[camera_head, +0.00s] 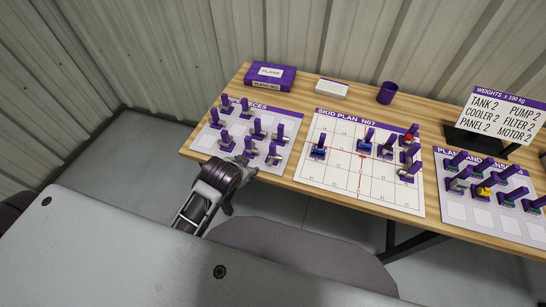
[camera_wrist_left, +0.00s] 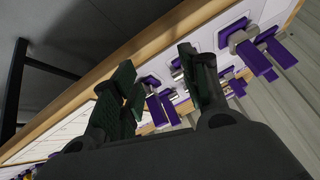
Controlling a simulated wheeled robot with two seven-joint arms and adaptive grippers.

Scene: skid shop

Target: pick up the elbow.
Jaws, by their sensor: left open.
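Several grey pipe pieces with upright purple handles stand on the left mat (camera_head: 204,146), whose title is partly readable. One of them may be the elbow; I cannot tell which at this size. Pieces on the mat's front edge include one with a handle (camera_head: 227,141) and another (camera_head: 273,154). My left gripper (camera_head: 246,164) is at the table's front edge, by the mat's front right part, open and apparently empty. In the left wrist view, its two dark fingers (camera_wrist_left: 157,78) are spread, with purple handles (camera_wrist_left: 160,106) beyond them and a grey piece (camera_wrist_left: 238,39) at upper right.
The skid plan board (camera_head: 335,185) lies mid-table with several pieces on it. A right mat (camera_head: 450,208) holds more pieces. A purple box (camera_head: 270,75), white block (camera_head: 332,89), purple cup (camera_head: 387,93) and weights sign (camera_head: 503,117) stand behind. The wooden table's (camera_head: 320,199) front edge is near my gripper.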

